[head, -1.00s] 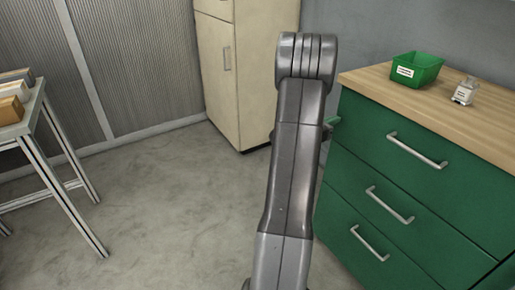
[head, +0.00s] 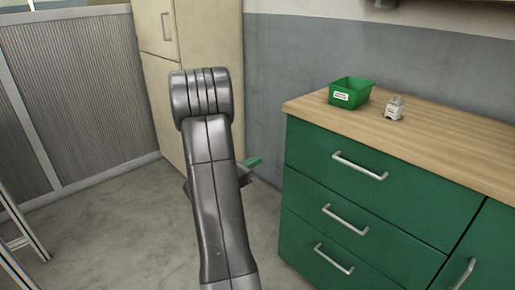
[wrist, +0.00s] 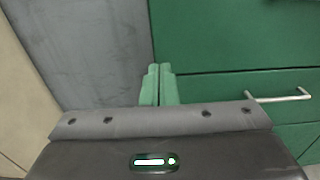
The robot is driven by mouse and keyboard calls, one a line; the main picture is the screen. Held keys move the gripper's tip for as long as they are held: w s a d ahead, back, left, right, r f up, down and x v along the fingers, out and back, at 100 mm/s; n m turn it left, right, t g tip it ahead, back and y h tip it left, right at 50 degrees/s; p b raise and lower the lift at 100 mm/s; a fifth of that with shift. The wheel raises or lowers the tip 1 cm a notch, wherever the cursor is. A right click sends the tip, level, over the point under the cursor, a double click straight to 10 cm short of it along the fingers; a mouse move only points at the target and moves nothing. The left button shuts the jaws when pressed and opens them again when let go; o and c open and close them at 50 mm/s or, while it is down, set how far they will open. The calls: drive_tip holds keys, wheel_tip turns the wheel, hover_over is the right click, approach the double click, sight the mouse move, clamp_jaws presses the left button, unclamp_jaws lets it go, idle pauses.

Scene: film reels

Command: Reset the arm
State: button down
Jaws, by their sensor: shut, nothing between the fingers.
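My arm rises in the middle of the head view, bent at the top, and hides part of my gripper. The green fingertips of my gripper (head: 254,161) show just right of the arm, in front of the grey wall and left of the green drawer cabinet. In the wrist view my gripper (wrist: 159,84) has its two green fingers together, with nothing between them. The fingers point towards the left edge of the green cabinet (wrist: 230,40); I cannot tell the exact gap.
The green drawer cabinet (head: 350,195) with a wooden top (head: 440,140) stands at right. On it are a green bin (head: 350,92) and a small whitish labelled object (head: 394,108). A cream cabinet (head: 155,100) stands behind my arm.

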sight(288, 143)
idle(0.3)
drive_tip(key=b+x, duration=0.1)
drive_tip(key=x, duration=1.2)
drive_tip(key=shift+w+d, duration=0.1)
drive_tip(key=shift+d, duration=0.05)
